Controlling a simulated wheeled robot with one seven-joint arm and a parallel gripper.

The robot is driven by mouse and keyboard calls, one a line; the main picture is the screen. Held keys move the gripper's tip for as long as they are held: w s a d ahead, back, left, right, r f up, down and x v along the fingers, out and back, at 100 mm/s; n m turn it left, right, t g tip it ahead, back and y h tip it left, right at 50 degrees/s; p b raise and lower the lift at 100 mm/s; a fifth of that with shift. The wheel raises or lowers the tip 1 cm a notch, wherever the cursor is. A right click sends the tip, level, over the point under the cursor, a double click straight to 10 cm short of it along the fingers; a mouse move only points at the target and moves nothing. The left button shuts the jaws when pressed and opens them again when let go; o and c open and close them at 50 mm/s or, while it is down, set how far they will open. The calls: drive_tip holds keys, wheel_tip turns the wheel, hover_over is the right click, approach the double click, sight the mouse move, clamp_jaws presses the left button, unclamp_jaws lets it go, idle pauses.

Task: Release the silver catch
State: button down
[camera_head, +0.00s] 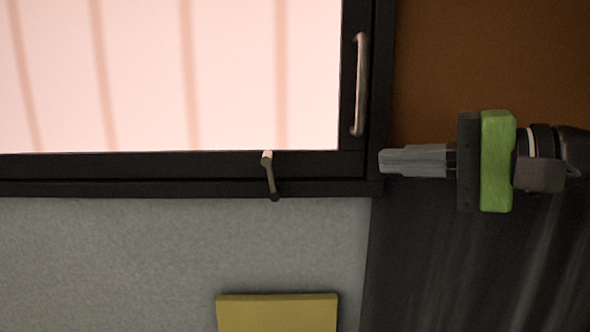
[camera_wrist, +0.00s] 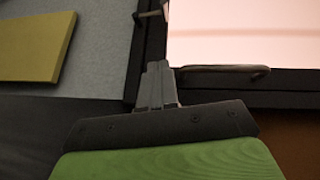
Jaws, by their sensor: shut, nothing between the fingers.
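The silver catch (camera_head: 269,176) is a small lever on the bottom frame bar of a black-framed window (camera_head: 190,165). It hangs down, slightly tilted, with its lower end over the bar's bottom edge. My gripper (camera_head: 382,161) is shut and empty, pointing left at the frame's lower right corner, to the right of the catch and below the handle. I cannot tell whether it touches the frame.
A yellow panel (camera_head: 277,312) is on the grey wall (camera_head: 120,250) below the window. A brown surface (camera_head: 480,50) lies right of the window, with a dark surface (camera_head: 440,270) below it. Nothing visible stands between my gripper and the catch except the frame corner.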

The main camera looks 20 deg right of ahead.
approach(298, 167)
drive_tip(key=w+a, duration=0.3)
drive_tip(key=shift+w+a+r, duration=0.1)
drive_tip(key=shift+a+r, duration=0.05)
drive_tip(key=shift+r, duration=0.05)
drive_tip(key=a, duration=0.3)
drive_tip(key=w+a+b, duration=0.1)
drive_tip(key=shift+a+f, duration=0.3)
drive_tip(key=shift+f, duration=0.1)
drive_tip(key=shift+d, duration=0.2)
drive_tip(key=shift+s, duration=0.1)
